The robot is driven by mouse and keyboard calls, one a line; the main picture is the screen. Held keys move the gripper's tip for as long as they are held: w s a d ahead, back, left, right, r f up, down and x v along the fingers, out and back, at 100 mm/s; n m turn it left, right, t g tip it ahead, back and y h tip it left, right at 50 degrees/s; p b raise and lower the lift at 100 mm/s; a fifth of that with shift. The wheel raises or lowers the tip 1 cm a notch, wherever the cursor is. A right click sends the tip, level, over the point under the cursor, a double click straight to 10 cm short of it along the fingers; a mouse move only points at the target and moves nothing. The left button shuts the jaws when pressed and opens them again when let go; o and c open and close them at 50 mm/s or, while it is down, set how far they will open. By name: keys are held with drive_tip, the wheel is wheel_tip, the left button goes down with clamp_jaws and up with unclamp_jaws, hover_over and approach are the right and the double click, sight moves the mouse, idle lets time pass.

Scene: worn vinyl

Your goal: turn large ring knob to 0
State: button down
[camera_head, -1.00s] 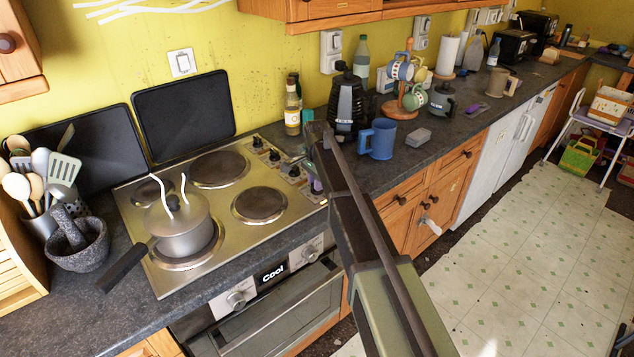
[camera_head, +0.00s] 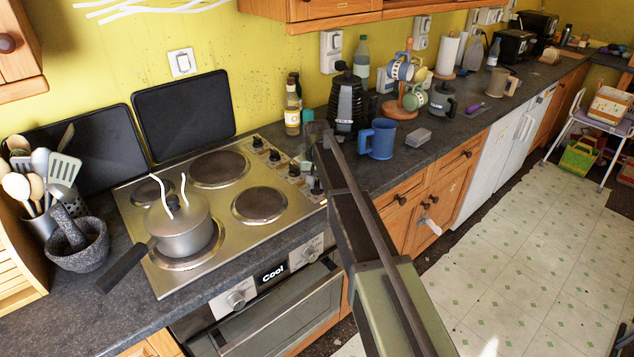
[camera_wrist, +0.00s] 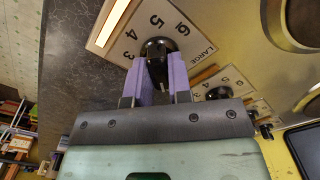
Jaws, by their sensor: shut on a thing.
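The large ring knob (camera_wrist: 155,50) is black and sits on a pale dial plate printed LARGE, with the numbers 3 to 6 visible around it in the wrist view. My gripper (camera_wrist: 158,62) has its two purple fingers shut on the knob, one on each side. In the head view the front knob (camera_head: 316,187) shows at the hob's right edge, with my arm partly in front of this area.
Another knob (camera_wrist: 217,93) stands close by in the wrist view. A saucepan (camera_head: 180,230) sits on the front left ring of the hob (camera_head: 222,196). A blue mug (camera_head: 378,139) and a black kettle-like jug (camera_head: 346,105) stand on the counter right of the hob.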

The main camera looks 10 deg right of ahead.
sight(317, 182)
drive_tip(key=n, duration=0.4)
drive_tip(key=shift+n, duration=1.9)
drive_tip(key=c, duration=1)
unclamp_jaws()
drive_tip(key=shift+c, duration=0.2)
wheel_tip(317, 182, up, 11)
drive_tip(key=p, duration=1.1)
